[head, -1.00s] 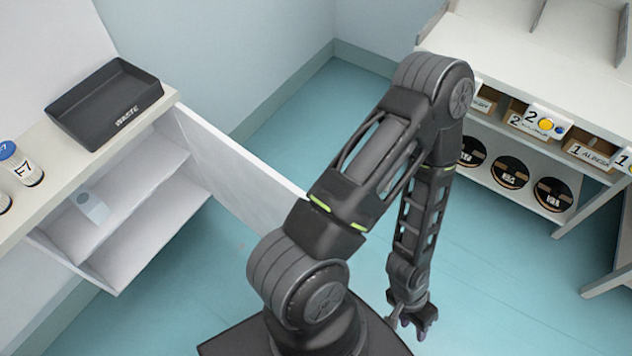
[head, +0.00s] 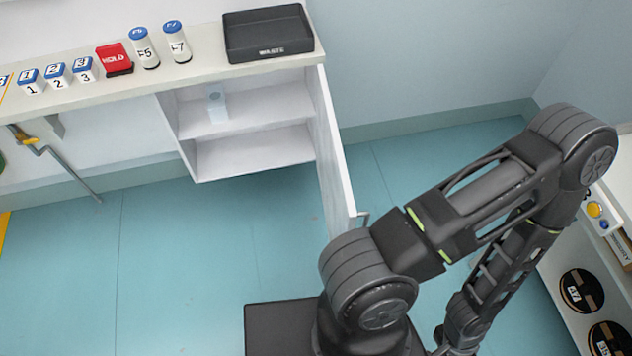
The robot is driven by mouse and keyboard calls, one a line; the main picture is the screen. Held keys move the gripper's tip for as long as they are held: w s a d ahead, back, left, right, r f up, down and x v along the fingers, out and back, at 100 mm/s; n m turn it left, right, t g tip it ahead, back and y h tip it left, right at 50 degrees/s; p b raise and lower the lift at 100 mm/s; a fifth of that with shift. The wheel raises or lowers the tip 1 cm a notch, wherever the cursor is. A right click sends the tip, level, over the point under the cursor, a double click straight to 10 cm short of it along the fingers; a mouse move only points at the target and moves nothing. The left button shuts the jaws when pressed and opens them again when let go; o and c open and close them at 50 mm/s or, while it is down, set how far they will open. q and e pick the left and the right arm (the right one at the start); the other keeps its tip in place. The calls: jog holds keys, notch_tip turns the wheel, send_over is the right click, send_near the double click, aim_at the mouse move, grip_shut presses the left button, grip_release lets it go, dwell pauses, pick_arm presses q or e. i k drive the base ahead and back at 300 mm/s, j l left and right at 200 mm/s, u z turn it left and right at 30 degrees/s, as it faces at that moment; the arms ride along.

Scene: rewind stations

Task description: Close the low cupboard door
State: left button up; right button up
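The low cupboard (head: 250,150) under the counter is open at its front, with one inner shelf showing. Its white door (head: 333,160) is hinged at the cupboard's right side and stands wide open, jutting out into the room. A small grey handle (head: 362,217) is at the door's free end, just beside my arm's shoulder. One of my arms crosses the lower right, with its wrist at the bottom edge. Its gripper is out of frame, and the other arm does not show.
A small pale box (head: 216,107) stands on the cupboard shelf. Floor in front of the cupboard (head: 190,250) is clear. A shelf with reels (head: 581,291) stands at right.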

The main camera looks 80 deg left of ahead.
aim_at(341, 215)
jog(key=i+u, duration=0.1)
jog(key=u, duration=0.35)
jog(key=i+l+u, duration=0.1)
jog(key=u, duration=0.35)
jog(key=i+l+u, duration=0.1)
jog(key=u, duration=0.35)
jog(key=i+l+u, duration=0.1)
jog(key=u, duration=0.35)
jog(key=l+u, duration=0.15)
jog(key=u, duration=0.25)
jog(key=i+l+u, duration=0.1)
jog(key=u, duration=0.3)
jog(key=l+u, duration=0.35)
jog(key=i+l+u, duration=0.15)
jog(key=u, duration=0.25)
jog(key=l+u, duration=0.2)
jog(key=u, duration=0.15)
